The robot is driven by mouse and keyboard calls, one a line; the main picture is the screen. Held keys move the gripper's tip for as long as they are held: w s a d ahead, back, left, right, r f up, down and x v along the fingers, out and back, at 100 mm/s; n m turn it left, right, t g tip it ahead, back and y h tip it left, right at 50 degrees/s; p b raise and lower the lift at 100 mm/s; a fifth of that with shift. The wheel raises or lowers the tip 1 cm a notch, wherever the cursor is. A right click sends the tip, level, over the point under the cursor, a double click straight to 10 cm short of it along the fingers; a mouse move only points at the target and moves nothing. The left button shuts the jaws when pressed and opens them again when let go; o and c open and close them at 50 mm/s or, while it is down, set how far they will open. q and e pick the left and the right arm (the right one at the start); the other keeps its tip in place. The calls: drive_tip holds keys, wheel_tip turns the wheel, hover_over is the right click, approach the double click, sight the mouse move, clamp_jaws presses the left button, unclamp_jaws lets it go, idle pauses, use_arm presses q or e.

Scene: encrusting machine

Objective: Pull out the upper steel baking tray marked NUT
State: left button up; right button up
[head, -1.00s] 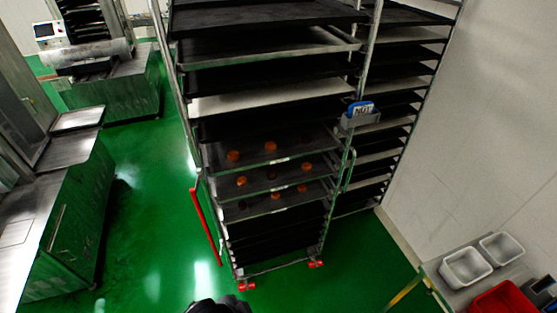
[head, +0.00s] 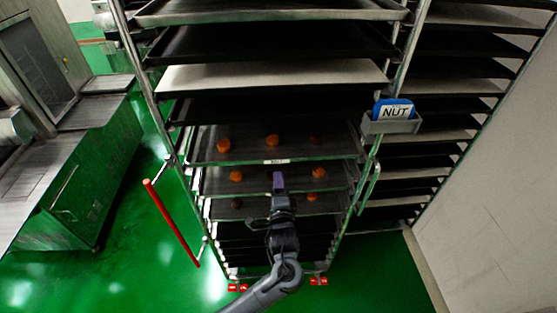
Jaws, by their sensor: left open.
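The tall rack in the middle holds a stack of trays. An upper steel baking tray (head: 215,154) bears orange round pieces and has a small white label (head: 275,161) on its front edge, too small to read surely. A second tray (head: 210,183) with orange pieces sits just below it. My left gripper (head: 279,182) is open and empty, in front of the lower tray, below the label. It hides part of that tray. My right gripper is not in view.
Dark and pale trays (head: 275,74) fill the rack above. A second rack (head: 455,85) stands behind on the right beside a white wall (head: 500,190). A red bar (head: 171,222) sticks out at the rack's lower left. Green floor is free at left, before a machine (head: 75,190).

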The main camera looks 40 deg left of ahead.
sight(277, 162)
use_arm(q)
drive_tip(key=x, duration=0.7)
drive_tip(key=r+x, duration=0.1)
drive_tip(key=x, duration=0.3)
drive_tip(key=shift+w+d+r, duration=0.1)
drive_tip(key=shift+w, duration=0.15)
clamp_jaws()
